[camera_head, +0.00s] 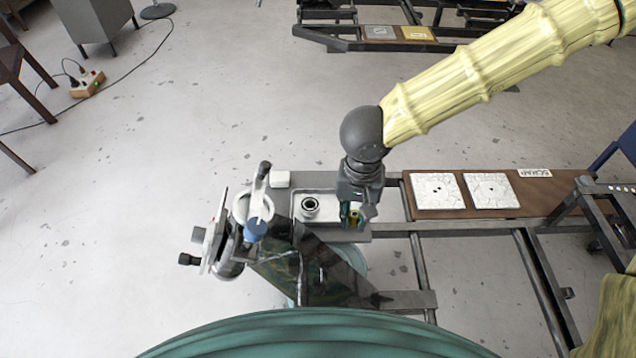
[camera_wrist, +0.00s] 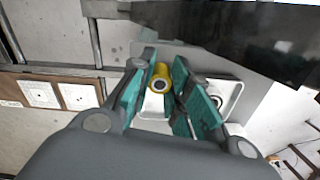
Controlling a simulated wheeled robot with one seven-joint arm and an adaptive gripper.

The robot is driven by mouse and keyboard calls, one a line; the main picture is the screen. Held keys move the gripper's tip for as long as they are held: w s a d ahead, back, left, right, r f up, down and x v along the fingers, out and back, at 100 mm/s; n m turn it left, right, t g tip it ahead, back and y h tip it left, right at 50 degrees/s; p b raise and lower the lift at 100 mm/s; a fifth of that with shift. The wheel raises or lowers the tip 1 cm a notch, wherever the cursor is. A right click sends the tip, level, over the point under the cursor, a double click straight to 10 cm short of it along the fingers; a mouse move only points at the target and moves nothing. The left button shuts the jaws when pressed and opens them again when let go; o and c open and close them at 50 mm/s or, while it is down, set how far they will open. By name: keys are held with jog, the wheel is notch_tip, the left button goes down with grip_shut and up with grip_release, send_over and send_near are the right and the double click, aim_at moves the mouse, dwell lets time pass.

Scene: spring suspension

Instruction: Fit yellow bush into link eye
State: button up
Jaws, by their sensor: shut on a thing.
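My gripper (camera_head: 354,224) is shut on the yellow bush (camera_head: 355,213), above the right part of a small pale tray. In the wrist view the yellow bush (camera_wrist: 160,77) sits between the teal finger pads of my gripper (camera_wrist: 164,92), its round dark-centred end facing the camera. To the left in the head view, a pale ring-shaped part (camera_head: 242,208), which may be the link eye, is on a metal assembly; I cannot tell for sure. The bush is well apart from it.
The pale tray (camera_head: 329,214) holds a dark ring (camera_head: 310,204). A blue cylinder (camera_head: 256,230) is by the ring-shaped part. A dark panel (camera_head: 335,275) stands in front. Two white plates (camera_head: 437,191) lie on a brown board (camera_head: 541,189) at right.

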send_over(327, 183)
jog(key=shift+s+f, duration=0.25)
jog(key=shift+f, duration=0.4)
jog(key=shift+w+a+f, duration=0.1)
jog(key=shift+w+f, duration=0.05)
jog(key=shift+w, duration=0.1)
notch_tip(327, 183, down, 3)
jog(key=shift+f, duration=0.15)
jog(key=shift+p, duration=0.3)
jog(key=o, duration=0.9)
jog(key=shift+f, duration=0.1)
jog(key=shift+c, duration=0.2)
